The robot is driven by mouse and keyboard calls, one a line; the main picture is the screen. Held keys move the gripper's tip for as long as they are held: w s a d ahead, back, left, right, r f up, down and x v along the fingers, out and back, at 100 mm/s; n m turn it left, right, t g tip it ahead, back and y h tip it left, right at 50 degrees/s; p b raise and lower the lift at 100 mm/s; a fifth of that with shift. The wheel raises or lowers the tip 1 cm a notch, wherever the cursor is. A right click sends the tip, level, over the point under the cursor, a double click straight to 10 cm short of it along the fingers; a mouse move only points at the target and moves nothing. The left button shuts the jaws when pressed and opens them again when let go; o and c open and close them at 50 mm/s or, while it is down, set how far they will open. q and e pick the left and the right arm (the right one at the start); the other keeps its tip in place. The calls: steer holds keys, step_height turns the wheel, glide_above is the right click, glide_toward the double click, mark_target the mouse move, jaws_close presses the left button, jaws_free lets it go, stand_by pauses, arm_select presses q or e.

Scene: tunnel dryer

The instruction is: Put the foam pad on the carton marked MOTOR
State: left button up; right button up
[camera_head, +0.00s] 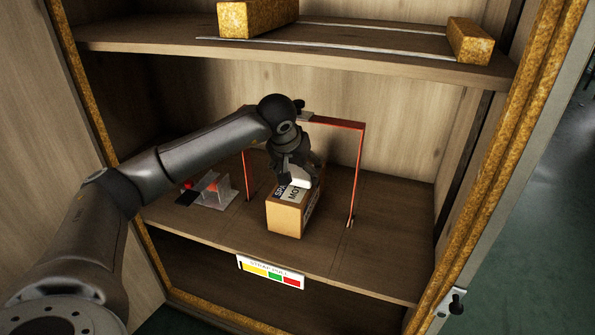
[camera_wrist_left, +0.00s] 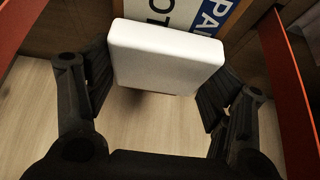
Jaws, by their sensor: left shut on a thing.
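The white foam pad (camera_wrist_left: 165,57) is between the fingers of my left gripper (camera_wrist_left: 155,85) in the left wrist view. In the head view the foam pad (camera_head: 301,181) shows small under my left gripper (camera_head: 296,170), which is shut on it. The brown carton (camera_head: 285,219) stands on the middle shelf, with a printed label on top that partly reads "MOT". The pad is over the carton's top and hides part of the label; I cannot tell whether they touch. The carton's label (camera_wrist_left: 190,14) also shows past the pad in the wrist view. My right gripper is not in view.
A thin red frame (camera_head: 361,160) stands upright around the carton and the gripper. A clear stand with red parts (camera_head: 214,188) sits to the left. An upper shelf (camera_head: 300,50) holds yellowish blocks (camera_head: 258,17). The shelf right of the frame is clear.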

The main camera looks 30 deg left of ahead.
arm_select(q)
steer(key=shift+f, duration=0.15)
steer(key=o, duration=0.8)
steer(key=shift+o, duration=0.2)
